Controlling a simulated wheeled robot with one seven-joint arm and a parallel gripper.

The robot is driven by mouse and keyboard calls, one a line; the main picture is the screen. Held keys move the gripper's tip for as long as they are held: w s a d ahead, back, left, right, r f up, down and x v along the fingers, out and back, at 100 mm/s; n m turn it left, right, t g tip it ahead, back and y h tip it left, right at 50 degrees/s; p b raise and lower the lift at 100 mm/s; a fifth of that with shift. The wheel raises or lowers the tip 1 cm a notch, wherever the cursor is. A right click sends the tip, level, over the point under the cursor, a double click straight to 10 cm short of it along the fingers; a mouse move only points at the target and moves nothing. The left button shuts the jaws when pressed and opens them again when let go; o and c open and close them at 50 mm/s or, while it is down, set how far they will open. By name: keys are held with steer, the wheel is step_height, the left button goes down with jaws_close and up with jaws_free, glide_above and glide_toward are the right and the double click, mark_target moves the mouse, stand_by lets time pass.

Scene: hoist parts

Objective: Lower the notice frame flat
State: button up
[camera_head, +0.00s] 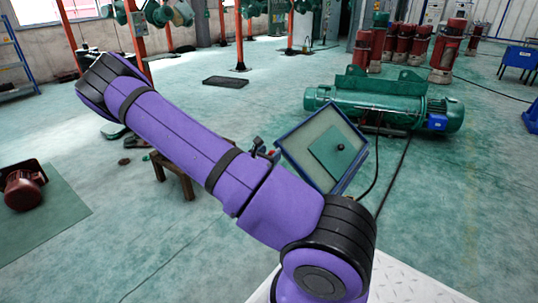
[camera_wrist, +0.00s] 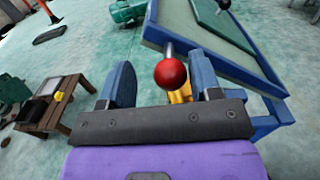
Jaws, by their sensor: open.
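The notice frame (camera_head: 298,137) has a blue border, a pale panel and a darker green sheet with a dark knob. It stands tilted up, beyond my arm in the head view. In the wrist view the frame (camera_wrist: 262,72) fills the upper right, on a blue support. A red ball (camera_wrist: 171,73) on a metal rod projects from near its lower left edge. My gripper (camera_wrist: 163,60) is open, with blue fingers on either side of the ball and a visible gap at each side. A yellow part shows just behind the ball. My arm hides the frame's lower left in the head view.
A wooden stool (camera_wrist: 50,108) with small items stands left of my gripper. A green hoist (camera_head: 385,105) lies behind the frame, and cables run on the floor beside it. A dark red motor (camera_head: 22,186) sits on a mat at left. Open floor lies between.

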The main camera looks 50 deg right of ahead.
steer(key=shift+s, duration=0.2)
steer(key=shift+w, duration=0.1)
steer(key=c, duration=0.9)
steer(key=shift+w+r, duration=0.1)
steer(key=shift+w, duration=0.05)
jaws_close()
